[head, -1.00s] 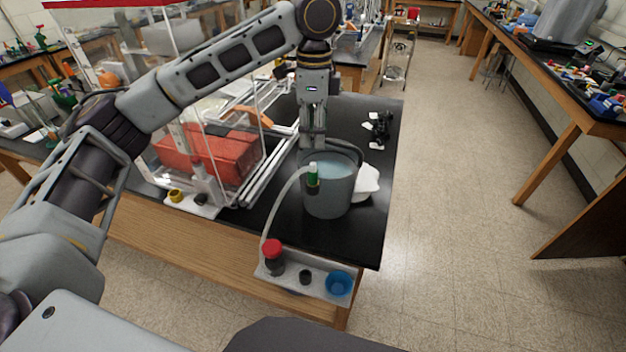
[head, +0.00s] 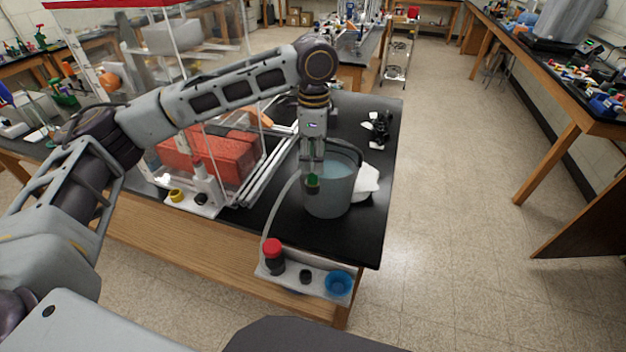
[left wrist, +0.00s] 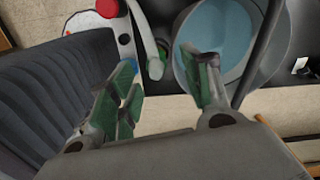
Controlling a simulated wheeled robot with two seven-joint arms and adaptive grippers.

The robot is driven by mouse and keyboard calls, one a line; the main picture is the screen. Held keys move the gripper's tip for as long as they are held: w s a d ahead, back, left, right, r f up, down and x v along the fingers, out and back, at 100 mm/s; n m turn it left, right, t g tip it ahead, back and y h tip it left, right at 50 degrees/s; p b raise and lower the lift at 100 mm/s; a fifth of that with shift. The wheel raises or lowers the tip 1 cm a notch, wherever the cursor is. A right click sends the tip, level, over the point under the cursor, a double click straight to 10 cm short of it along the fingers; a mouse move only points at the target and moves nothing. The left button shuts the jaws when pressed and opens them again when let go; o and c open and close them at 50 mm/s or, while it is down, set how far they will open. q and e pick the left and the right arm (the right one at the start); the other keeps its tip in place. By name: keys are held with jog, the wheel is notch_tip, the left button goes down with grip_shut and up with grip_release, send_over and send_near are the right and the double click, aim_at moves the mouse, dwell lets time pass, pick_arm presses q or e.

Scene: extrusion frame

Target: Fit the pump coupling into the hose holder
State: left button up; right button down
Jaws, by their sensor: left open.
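The pump coupling, a small green and dark piece (head: 313,181), is at the near left rim of the grey bucket (head: 330,200), at the end of a pale hose (head: 273,207). My left gripper (head: 312,172) points down at the bucket's near left rim, its fingers overlapping the coupling's top. In the left wrist view the fingers (left wrist: 165,88) are spread apart. The hose end (left wrist: 155,67) shows beyond the gap between them, apart from both. I cannot tell for certain which part is the hose holder. My right gripper is not in view.
The bucket holds bluish water and has a dark raised handle. A pale tray (head: 315,290) at the table's front edge carries a red-capped piece (head: 272,254) and a blue ring (head: 338,283). A clear enclosure with red blocks (head: 220,157) stands left.

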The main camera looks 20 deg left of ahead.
aim_at(313, 170)
pick_arm(q)
jog(key=shift+f, duration=0.1)
jog(key=shift+s+f+p, duration=0.2)
jog(key=shift+f+p, duration=0.2)
jog(key=shift+f, duration=2.1)
grip_shut()
jog(key=shift+r, duration=0.2)
jog(key=shift+r+b, duration=0.4)
jog(key=shift+r, duration=4.45)
